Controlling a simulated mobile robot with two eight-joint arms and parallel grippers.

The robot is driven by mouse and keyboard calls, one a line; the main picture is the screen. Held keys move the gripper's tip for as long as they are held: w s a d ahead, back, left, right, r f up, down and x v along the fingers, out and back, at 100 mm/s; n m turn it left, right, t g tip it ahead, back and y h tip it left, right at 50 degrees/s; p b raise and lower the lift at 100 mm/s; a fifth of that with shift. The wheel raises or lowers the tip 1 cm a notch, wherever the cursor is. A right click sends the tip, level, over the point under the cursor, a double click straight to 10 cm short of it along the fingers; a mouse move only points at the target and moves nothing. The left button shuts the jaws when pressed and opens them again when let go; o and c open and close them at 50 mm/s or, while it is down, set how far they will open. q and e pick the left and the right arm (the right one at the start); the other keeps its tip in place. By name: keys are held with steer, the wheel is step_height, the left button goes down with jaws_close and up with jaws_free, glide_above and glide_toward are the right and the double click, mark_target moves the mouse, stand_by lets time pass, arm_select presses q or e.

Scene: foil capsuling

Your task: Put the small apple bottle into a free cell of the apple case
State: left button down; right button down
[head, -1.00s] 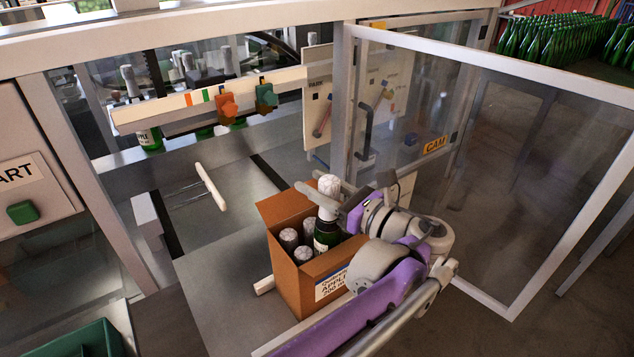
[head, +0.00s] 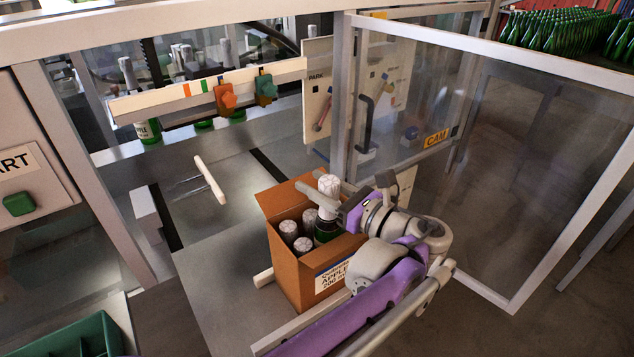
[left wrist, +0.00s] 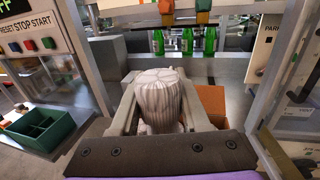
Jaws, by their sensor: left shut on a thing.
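The apple case (head: 291,270) is an open orange-brown carton with an apple label on its front, standing on the grey metal table. Several silver-capped bottles stand in it, including one at the front (head: 303,245). My left gripper (head: 328,203) is shut on the small apple bottle (head: 327,231), dark green with silver foil on its neck. It holds the bottle upright at the case's right side, its lower part hidden inside the case. Whether it touches the bottom cannot be seen. In the left wrist view the foil top (left wrist: 160,95) sits between the fingers. My right gripper is not in view.
A clear framed door (head: 480,150) stands open on the right. A green crate (head: 75,340) is at the lower left. Bottles stand behind the rail with orange and teal knobs (head: 225,97).

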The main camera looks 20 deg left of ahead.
arm_select(q)
steer(key=shift+r, duration=0.15)
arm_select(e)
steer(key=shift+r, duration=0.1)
